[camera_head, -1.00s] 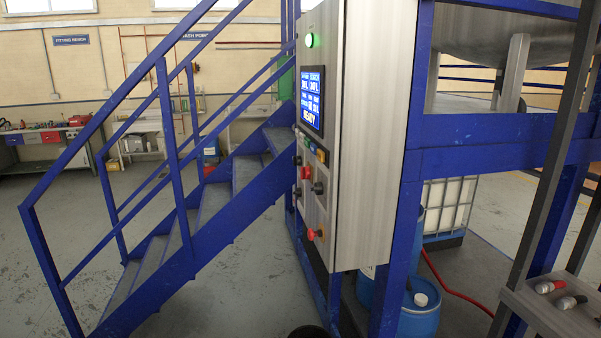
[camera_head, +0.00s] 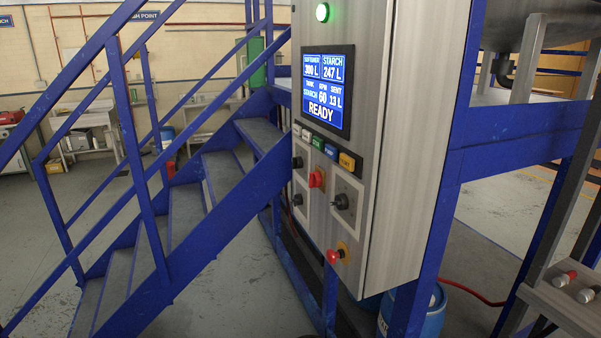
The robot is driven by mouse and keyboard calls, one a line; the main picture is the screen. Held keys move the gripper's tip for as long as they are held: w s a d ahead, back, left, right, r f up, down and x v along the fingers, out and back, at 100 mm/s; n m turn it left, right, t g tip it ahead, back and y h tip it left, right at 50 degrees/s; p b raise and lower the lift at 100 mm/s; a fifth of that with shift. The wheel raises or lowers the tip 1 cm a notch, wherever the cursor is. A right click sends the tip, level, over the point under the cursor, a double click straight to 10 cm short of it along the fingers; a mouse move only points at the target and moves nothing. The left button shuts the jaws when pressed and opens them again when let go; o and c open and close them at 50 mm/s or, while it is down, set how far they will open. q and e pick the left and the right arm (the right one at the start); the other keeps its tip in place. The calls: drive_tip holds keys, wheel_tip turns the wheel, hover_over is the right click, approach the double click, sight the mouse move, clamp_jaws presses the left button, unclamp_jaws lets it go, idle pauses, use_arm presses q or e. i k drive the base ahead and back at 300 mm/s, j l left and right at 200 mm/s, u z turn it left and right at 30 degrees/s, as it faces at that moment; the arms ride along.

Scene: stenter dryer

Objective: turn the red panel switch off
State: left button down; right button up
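The control panel (camera_head: 375,150) is a grey metal cabinet in the middle of the head view, its front face turned to the left. A red switch (camera_head: 317,179) sticks out of the front face, below a row of coloured buttons. Its exact handle angle is too small to tell. A second red knob on a yellow base (camera_head: 335,256) sits lower on the same face. Black knobs (camera_head: 342,202) and (camera_head: 297,162) flank the red switch. The lit screen (camera_head: 328,90) reads READY, and a green lamp (camera_head: 322,12) glows above it. Neither of my grippers is in view.
Blue stairs with railings (camera_head: 190,215) rise close to the panel's left. A blue frame post (camera_head: 440,190) stands to its right. A blue drum (camera_head: 435,312) is behind below. A small ledge with knobs (camera_head: 570,300) is at lower right. Open floor lies at the left.

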sight(314, 178)
drive_tip(key=i+j+z, duration=0.1)
drive_tip(key=j, duration=0.25)
drive_tip(key=i+j+z, duration=0.1)
drive_tip(key=i+j, duration=0.35)
drive_tip(key=j, duration=0.25)
drive_tip(key=i+z, duration=0.05)
